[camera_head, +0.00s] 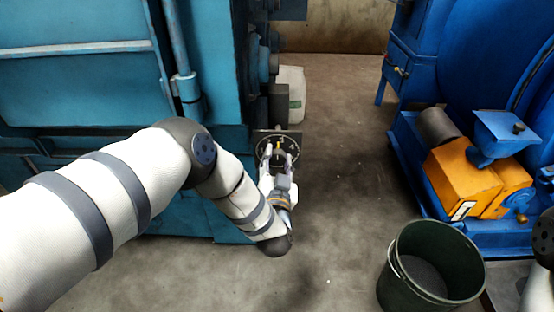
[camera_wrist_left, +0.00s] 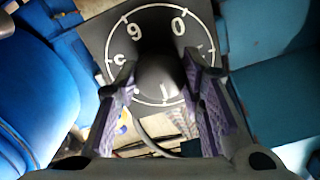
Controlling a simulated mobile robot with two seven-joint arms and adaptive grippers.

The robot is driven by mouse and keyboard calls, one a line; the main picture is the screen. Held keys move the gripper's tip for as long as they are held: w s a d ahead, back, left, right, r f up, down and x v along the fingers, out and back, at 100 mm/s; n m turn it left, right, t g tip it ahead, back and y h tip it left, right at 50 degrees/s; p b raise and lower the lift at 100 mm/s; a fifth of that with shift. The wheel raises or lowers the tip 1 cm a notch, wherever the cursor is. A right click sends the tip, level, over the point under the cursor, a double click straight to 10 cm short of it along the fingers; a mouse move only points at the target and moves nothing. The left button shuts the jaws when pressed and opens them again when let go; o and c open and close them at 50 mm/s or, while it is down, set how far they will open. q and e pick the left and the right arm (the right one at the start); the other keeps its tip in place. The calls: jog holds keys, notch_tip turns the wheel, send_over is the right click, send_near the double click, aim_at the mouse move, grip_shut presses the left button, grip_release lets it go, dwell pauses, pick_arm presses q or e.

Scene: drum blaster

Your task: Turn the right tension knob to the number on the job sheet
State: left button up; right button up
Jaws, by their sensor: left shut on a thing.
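The dark tension knob (camera_wrist_left: 158,78) sits at the centre of a black dial plate in the left wrist view. In the head view the gripper (camera_head: 278,163) is at the dial plate (camera_head: 293,137) on the side of the teal machine. No job sheet is readable. My right gripper is out of view.
The teal machine (camera_head: 75,85) fills the left. A blue machine with an orange motor unit (camera_head: 463,178) stands right. A dark bucket (camera_head: 400,285) is on the floor at lower right. The floor between the machines is clear.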

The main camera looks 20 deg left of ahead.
pick_arm(q)
jog(key=shift+f+m, duration=0.1)
jog(key=shift+m, duration=1)
jog(key=o, duration=1.1)
jog(key=shift+o, duration=0.2)
jog(key=v, duration=1.2)
